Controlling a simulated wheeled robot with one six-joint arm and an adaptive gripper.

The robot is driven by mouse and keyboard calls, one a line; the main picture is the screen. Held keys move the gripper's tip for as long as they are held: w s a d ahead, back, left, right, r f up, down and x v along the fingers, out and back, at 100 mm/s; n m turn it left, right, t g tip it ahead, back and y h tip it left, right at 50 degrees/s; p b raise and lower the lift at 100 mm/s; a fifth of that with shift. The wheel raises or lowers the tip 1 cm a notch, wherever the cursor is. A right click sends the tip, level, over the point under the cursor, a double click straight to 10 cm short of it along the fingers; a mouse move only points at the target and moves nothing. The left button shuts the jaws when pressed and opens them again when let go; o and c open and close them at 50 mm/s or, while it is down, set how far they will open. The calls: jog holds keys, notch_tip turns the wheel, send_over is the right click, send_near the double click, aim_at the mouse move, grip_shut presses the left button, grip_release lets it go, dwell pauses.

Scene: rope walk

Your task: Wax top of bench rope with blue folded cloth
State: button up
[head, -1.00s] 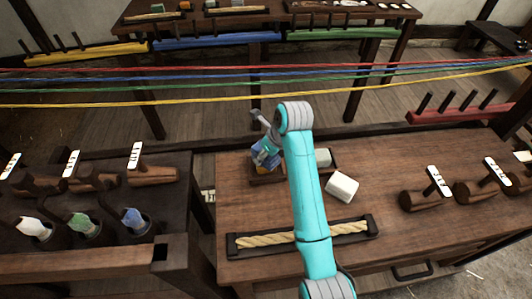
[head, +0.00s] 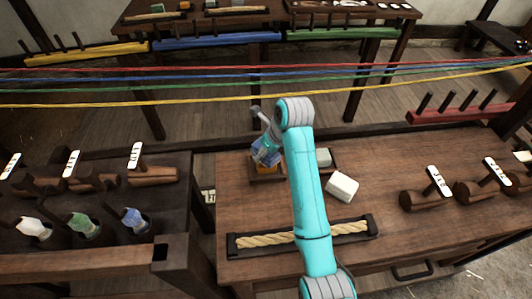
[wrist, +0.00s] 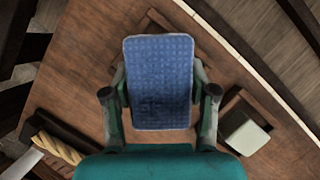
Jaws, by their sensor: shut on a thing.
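The blue folded cloth (wrist: 160,82) is a flat, rounded pad between the fingers of my gripper (wrist: 160,100) in the wrist view. The gripper is shut on it. In the head view the cloth (head: 265,152) and my gripper (head: 262,145) are at the back left of the bench, over or just above a small dark tray (head: 268,179) with an orange-brown patch showing. The bench rope (head: 265,239) is a thick tan rope lying in a dark holder near the bench's front edge; my arm crosses in front of its middle. Its left part also shows in the wrist view (wrist: 58,147).
A white block (head: 341,187) lies on the bench (head: 390,160) right of my arm, near another pale block in a tray (head: 323,157). Coloured strands (head: 200,100) stretch across behind the bench.

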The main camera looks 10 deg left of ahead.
jog(key=shift+r, duration=2.85)
